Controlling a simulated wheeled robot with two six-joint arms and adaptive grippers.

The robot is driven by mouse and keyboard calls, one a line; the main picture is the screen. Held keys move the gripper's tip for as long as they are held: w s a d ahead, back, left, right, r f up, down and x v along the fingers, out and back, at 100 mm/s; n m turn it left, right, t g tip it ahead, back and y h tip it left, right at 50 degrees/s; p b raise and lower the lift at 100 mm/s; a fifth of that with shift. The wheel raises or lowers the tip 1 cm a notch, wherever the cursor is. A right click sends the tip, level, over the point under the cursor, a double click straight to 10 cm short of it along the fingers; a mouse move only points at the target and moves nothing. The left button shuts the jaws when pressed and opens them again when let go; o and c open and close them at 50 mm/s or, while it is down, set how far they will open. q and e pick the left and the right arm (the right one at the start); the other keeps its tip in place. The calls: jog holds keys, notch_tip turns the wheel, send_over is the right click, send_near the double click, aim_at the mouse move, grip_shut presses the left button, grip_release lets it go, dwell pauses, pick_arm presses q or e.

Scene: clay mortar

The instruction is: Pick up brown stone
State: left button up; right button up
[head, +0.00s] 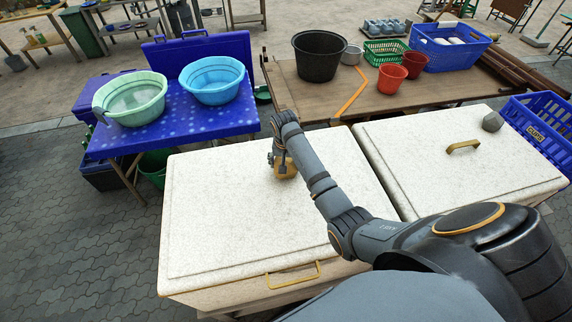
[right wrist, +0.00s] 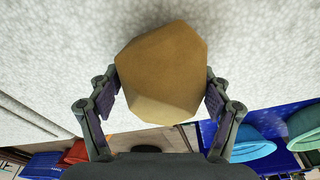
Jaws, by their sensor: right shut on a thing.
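The brown stone (right wrist: 162,70) is a faceted, tan-brown lump between the two fingers of my right gripper (right wrist: 161,98) in the right wrist view. The right gripper is shut on it from both sides. In the head view the brown stone (head: 287,171) shows at the far part of the left white lid (head: 230,220), partly hidden by my right gripper (head: 280,160). I cannot tell whether it touches the lid or is just above it. My left gripper is not in view.
Behind are a brown table (head: 310,95) with a black bucket (head: 319,56) and a blue table (head: 190,120) with basins. The left lid is otherwise clear.

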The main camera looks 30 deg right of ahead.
jog(key=c, duration=0.7)
jog(key=shift+w+r, duration=0.1)
jog(key=shift+c, duration=0.4)
jog(key=shift+w+r+b, duration=0.1)
jog(key=shift+r+b, duration=0.45)
jog(key=shift+b, duration=0.15)
jog(key=s+r, duration=0.1)
jog(key=d+r+b, duration=0.1)
jog(key=r, duration=0.1)
jog(key=s+r+b, duration=0.1)
jog(key=r, duration=0.1)
jog(key=shift+s+d, duration=0.3)
jog(key=s+d+r+p, duration=0.1)
jog(key=s+r, duration=0.1)
jog(key=s, duration=0.1)
jog(key=s+d+r+p, duration=0.1)
jog(key=s+d+r, duration=0.1)
jog(key=s, duration=0.1)
jog(key=s+d+r, duration=0.2)
jog(key=s, duration=0.1)
jog(key=shift+s+d+r+p, duration=0.15)
jog(key=shift+s+r+p, duration=0.2)
jog(key=shift+p, duration=0.05)
